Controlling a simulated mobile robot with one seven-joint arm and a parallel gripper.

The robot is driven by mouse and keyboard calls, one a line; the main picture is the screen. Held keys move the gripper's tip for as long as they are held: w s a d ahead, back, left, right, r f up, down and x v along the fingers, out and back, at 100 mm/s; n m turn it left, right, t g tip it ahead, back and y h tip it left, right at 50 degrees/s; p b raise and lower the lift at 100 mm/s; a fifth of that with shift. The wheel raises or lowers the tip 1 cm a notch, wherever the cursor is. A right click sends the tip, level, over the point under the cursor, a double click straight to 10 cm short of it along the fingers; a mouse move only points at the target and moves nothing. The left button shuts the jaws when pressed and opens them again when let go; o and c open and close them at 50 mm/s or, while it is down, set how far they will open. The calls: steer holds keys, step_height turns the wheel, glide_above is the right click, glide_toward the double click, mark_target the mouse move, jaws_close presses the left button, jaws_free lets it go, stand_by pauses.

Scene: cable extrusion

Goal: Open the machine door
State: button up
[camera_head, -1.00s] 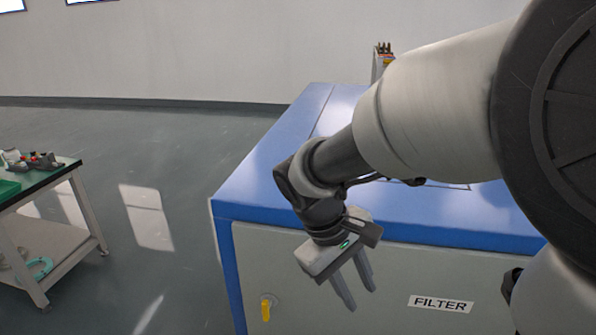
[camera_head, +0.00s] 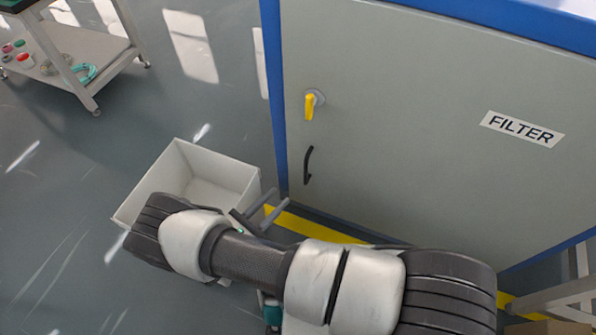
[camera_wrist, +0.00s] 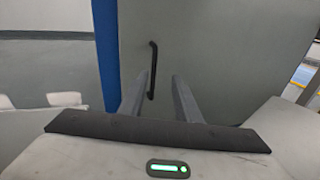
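The machine door (camera_head: 400,120) is a grey-green panel in a blue frame, labelled FILTER, and looks shut. A yellow latch (camera_head: 310,106) sits near its left edge, pointing down. Below it is a black handle (camera_head: 308,165), upright and curved. My gripper (camera_head: 278,203) is low, in front of the door's lower left corner, below the handle and apart from it. In the wrist view its two fingers (camera_wrist: 155,95) are spread with nothing between them, and the black handle (camera_wrist: 153,70) stands beyond them, near the blue frame edge.
An open white bin (camera_head: 190,180) stands on the floor left of the machine, close to my gripper. A yellow floor line (camera_head: 320,228) runs along the machine's base. A wheeled table (camera_head: 75,50) is at the upper left. A metal frame (camera_head: 560,290) is at the lower right.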

mark_target(305, 169)
steer(key=shift+n+t+y, duration=0.6)
steer(key=shift+n, duration=0.2)
steer(key=f+x, duration=0.1)
steer(key=x, duration=0.4)
steer(key=f+b+x, duration=0.1)
steer(key=x, duration=0.5)
steer(key=b+x, duration=0.1)
steer(key=x, duration=0.4)
steer(key=shift+w+d+f, duration=0.15)
steer(key=shift+w+f, duration=0.1)
steer(key=shift+f, duration=0.15)
jaws_close()
